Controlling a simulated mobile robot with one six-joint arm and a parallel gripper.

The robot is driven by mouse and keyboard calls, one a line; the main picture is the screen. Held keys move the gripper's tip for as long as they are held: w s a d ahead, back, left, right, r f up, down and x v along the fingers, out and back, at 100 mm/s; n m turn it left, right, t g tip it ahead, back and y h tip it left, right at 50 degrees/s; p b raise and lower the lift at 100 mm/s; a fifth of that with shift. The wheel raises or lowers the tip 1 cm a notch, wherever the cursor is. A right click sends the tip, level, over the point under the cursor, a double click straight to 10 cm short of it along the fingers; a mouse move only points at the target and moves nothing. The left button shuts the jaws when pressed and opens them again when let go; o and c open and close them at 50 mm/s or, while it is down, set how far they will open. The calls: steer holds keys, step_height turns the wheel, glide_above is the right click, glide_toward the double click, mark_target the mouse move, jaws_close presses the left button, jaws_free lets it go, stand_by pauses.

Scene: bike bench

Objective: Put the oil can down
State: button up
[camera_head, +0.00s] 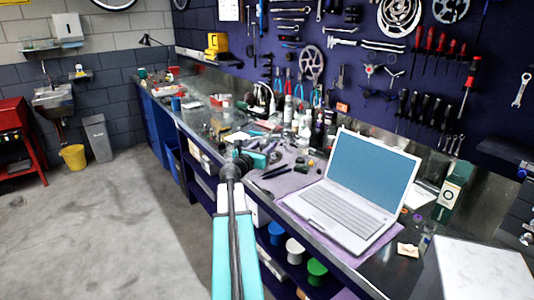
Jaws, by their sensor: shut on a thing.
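My arm reaches from the bottom of the view up to the workbench (381,281). Its far end, with my gripper (275,157), is small and seen from behind, over the bench left of the laptop. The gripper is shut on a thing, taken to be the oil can. I cannot make out the can's outline among the arm's end and the clutter behind it. I cannot tell whether the can touches the bench top.
An open laptop (352,190) stands on a purple mat on the right. Several bottles (305,125) and tools crowd the bench behind my gripper. Tools hang on the wall panel (345,85). A white board (485,270) lies at the lower right. The floor (110,230) at left is clear.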

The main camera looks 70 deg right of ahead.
steer(key=shift+s+d, duration=0.2)
steer(key=shift+d, duration=0.35)
steer(key=shift+f+p, duration=0.3)
steer(key=shift+f, duration=1.45)
steer(key=shift+f, duration=0.15)
steer(key=o, duration=1.5)
steer(key=shift+a, duration=0.1)
steer(key=shift+w+a+b, duration=0.2)
steer(key=shift+a+b, duration=0.1)
steer(key=shift+a, duration=1.65)
steer(key=shift+w+a+b, duration=0.15)
steer(key=shift+a+b, duration=0.2)
steer(key=shift+a, duration=1.6)
steer(key=shift+w+a+b, duration=0.2)
steer(key=shift+a+b, duration=0.1)
steer(key=shift+a, duration=1.65)
